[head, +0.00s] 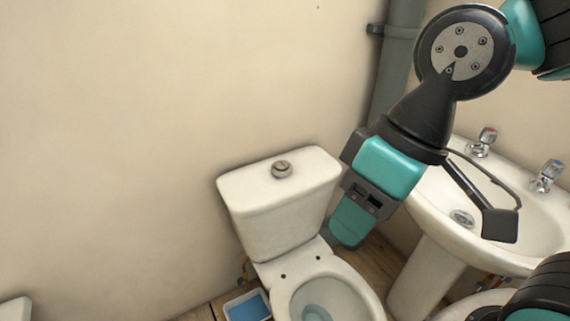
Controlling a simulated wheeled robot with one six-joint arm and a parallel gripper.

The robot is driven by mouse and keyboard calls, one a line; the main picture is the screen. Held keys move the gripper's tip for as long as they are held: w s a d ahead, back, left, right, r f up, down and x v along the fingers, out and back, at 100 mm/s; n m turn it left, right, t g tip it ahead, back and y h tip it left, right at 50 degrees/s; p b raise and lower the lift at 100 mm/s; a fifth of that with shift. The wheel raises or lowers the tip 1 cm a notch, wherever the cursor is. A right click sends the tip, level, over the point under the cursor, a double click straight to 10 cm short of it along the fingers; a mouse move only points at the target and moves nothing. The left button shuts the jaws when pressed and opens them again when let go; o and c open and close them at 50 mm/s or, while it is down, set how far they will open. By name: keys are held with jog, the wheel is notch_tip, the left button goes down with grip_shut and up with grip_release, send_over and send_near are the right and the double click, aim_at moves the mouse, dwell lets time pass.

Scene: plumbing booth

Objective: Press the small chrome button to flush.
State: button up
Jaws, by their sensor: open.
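A round chrome flush button (281,169) sits on top of the white cistern lid (243,187), near its middle. Details of its face are too small to tell. The toilet bowl (335,290) is open below the cistern. My gripper (428,228) hangs to the right of the cistern, in front of the basin as seen here. Its jaws are spread and nothing shows between them. It is clear of the button, which is in full view. The near arm link hides part of the wall and pipe behind.
The white basin (463,240) with two chrome taps (546,176) stands on the right. A grey pipe (397,70) runs up the wall behind my arm. A tub with blue inside (247,307) is on the floor left of the bowl. The space above the cistern is clear.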

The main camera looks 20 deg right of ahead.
grip_shut()
dwell(1.4)
